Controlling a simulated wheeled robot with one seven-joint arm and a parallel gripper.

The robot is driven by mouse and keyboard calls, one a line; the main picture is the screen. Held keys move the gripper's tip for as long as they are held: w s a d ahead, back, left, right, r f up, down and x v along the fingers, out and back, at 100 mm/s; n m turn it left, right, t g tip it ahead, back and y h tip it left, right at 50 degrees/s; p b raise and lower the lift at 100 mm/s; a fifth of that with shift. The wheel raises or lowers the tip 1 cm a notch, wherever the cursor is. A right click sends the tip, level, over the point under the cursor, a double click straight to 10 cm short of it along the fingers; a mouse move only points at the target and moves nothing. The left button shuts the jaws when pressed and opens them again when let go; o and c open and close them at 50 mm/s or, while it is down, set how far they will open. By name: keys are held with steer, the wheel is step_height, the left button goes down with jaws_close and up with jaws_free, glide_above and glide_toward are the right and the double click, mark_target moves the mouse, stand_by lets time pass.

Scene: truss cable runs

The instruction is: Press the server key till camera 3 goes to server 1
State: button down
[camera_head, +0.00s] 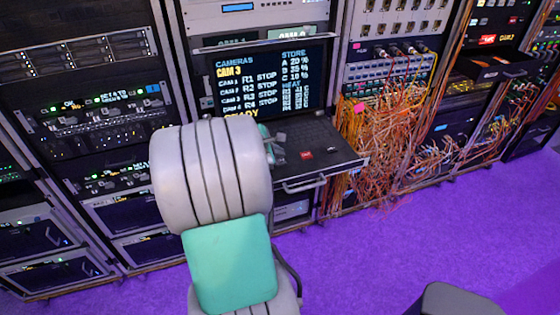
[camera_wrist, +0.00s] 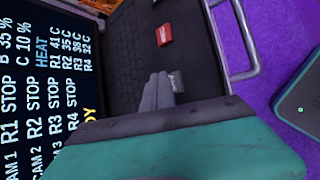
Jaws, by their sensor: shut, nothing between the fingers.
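The screen (camera_head: 268,82) shows "CAM 3" in yellow under "CAMERAS". Below it, rows pair CAM 1 to CAM 4 with R1 to R4, each with STOP. The screen also fills the left of the wrist view (camera_wrist: 40,85), turned sideways. On the pulled-out black keyboard drawer (camera_head: 335,158) is a red key (camera_head: 306,154), also seen in the wrist view (camera_wrist: 165,35). A grey key (camera_wrist: 177,82) lies beside my gripper's fingertips (camera_wrist: 158,88); its label is not legible. My gripper (camera_head: 279,142) is shut and empty; contact with the grey key cannot be told.
The drawer has a metal front handle (camera_head: 304,184). A tangle of orange cables (camera_head: 375,140) hangs right of it. Racks (camera_head: 95,120) line the wall on the left. The purple floor (camera_head: 380,260) in front is clear apart from a dark object (camera_head: 452,300).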

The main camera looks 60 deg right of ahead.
steer(key=shift+f, duration=0.15)
steer(key=shift+f, duration=0.25)
steer(key=shift+f, duration=0.45)
stand_by(0.9)
steer(key=shift+r+p, duration=0.6)
steer(key=shift+r, duration=0.25)
steer(key=shift+r, duration=0.1)
step_height(320, 180, up, 5)
steer(key=p, duration=0.4)
steer(key=shift+p, duration=0.3)
